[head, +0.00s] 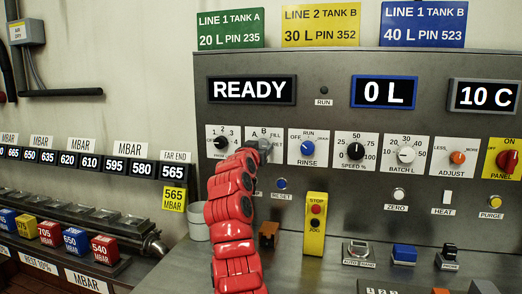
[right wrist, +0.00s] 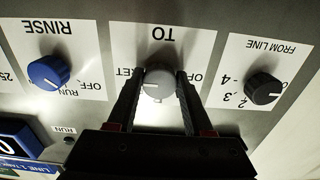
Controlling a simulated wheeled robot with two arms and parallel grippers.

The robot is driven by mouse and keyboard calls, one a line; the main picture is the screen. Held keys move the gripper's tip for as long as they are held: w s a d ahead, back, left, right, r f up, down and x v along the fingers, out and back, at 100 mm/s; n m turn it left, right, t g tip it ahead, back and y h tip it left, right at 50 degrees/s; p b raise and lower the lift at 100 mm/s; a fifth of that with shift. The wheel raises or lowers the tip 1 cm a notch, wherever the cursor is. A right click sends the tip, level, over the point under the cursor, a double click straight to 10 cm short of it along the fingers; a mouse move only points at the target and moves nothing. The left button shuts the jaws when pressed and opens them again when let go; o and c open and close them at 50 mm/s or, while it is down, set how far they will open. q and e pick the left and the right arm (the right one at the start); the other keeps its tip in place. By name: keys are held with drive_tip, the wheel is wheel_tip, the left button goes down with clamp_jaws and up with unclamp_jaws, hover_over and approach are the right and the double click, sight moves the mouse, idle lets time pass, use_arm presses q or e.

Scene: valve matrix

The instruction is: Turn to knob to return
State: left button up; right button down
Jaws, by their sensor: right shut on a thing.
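The TO knob is a grey knob on a white plate marked A, B, FILL and RET. It shows upside down in the right wrist view (right wrist: 159,84), between the two dark fingers of my right gripper (right wrist: 156,92). The fingers are shut on the knob from both sides. In the head view my red right arm reaches up to the panel and its gripper (head: 260,150) hides part of the TO plate (head: 277,133). The knob's pointer setting cannot be read clearly. My left gripper is not in view.
Left of the TO knob is the black FROM LINE knob (head: 221,142); right of it is the blue RINSE knob (head: 307,147). Displays read READY (head: 251,90) and 0 L (head: 384,92). A yellow STOP/JOG box (head: 315,225) stands on the ledge beside my arm.

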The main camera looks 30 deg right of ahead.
drive_tip(key=shift+f, duration=0.15)
drive_tip(key=shift+c, duration=1.5)
unclamp_jaws()
drive_tip(key=v, duration=1.7)
drive_tip(key=shift+s, duration=0.2)
drive_tip(key=shift+a, duration=0.15)
